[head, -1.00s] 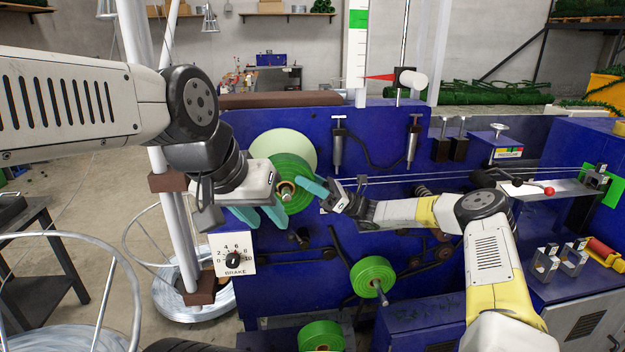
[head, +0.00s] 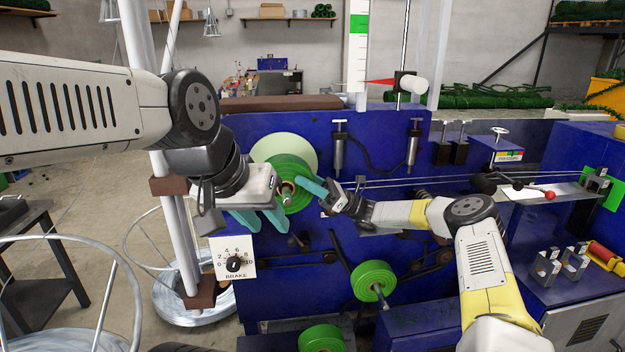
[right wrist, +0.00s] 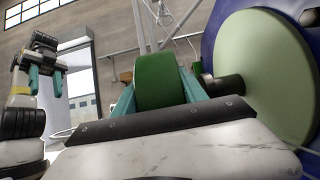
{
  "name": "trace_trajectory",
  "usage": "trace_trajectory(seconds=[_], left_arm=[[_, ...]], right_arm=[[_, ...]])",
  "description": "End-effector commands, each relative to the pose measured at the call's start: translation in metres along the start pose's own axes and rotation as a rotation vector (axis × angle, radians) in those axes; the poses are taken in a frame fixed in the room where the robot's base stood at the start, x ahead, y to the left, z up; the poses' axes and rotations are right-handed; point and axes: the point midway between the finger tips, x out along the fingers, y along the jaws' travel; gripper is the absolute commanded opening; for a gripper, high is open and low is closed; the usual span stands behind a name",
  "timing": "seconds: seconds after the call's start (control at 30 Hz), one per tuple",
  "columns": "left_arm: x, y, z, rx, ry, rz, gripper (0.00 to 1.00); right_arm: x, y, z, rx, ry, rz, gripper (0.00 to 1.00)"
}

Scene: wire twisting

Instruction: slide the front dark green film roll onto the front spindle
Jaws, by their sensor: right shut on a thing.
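The dark green film roll (head: 296,205) is held by my right gripper (head: 306,186) in front of the blue machine, before a pale green disc (head: 300,144). In the right wrist view the roll (right wrist: 159,82) sits between the two teal fingers. There the dark stub of the spindle (right wrist: 226,85) sticks out of the pale disc (right wrist: 268,70), right of the roll, with a gap between them. In the head view the roll hides the spindle. My left gripper (head: 260,221) is open and empty, just left of the roll, fingers pointing down; it also shows in the right wrist view (right wrist: 45,78).
A second green roll (head: 370,277) sits on a lower spindle, and another (head: 321,339) is at the bottom edge. The brake dial (head: 233,262) is below my left gripper. White posts (head: 178,220) stand at the left. Wires (head: 420,180) run right along the machine.

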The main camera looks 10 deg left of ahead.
Motion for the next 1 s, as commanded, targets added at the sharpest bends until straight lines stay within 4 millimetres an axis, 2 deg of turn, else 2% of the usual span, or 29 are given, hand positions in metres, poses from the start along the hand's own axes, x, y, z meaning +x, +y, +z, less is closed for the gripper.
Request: trace_trajectory(seconds=[1.0], left_arm=[[0.0,0.0,0.0,0.0,0.0,0.0,0.36]], right_arm=[[-0.002,-0.025,-0.002,-0.001,0.0,-0.003,0.0]])
